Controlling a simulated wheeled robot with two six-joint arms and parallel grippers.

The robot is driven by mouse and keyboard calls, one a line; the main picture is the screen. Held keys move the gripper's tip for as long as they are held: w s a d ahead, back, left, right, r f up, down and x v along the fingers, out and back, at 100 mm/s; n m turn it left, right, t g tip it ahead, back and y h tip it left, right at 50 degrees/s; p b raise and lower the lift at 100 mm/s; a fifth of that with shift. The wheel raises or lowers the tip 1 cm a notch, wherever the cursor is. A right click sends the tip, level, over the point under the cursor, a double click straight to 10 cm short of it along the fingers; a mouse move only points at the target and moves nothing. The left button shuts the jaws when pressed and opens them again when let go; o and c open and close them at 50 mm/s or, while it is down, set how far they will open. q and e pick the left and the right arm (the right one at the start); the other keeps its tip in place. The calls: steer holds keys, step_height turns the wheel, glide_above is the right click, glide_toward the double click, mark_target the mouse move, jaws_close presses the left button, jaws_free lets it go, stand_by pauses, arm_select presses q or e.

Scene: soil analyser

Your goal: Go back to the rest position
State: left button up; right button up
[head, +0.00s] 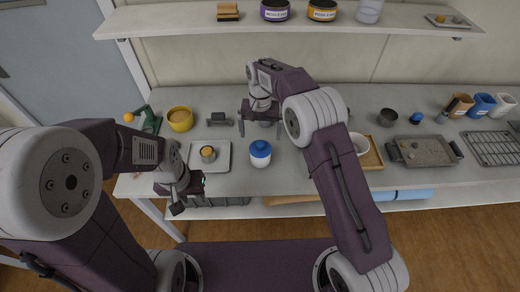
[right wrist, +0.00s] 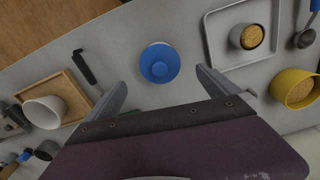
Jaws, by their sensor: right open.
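My right gripper (head: 259,112) is over the back half of the bench in the head view. In the right wrist view its two fingers (right wrist: 160,88) are spread wide with nothing held between them. A white jar with a blue lid (head: 260,148) stands on the bench in front of it; the blue lid (right wrist: 160,64) shows beyond the fingertips, apart from them. My left gripper (head: 188,193) is at the bench's front edge, left of the jar and near the tray; its finger gap is not clear.
A light tray (head: 222,165) with a filled cup (head: 208,153) lies beside my left gripper. A yellow pot (head: 180,118) stands behind it. To the right are a white bowl on a wooden tray (head: 375,160) and a grey tray (head: 425,150). A shelf (head: 290,22) with jars overhangs the back.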

steer(key=shift+r, duration=0.9)
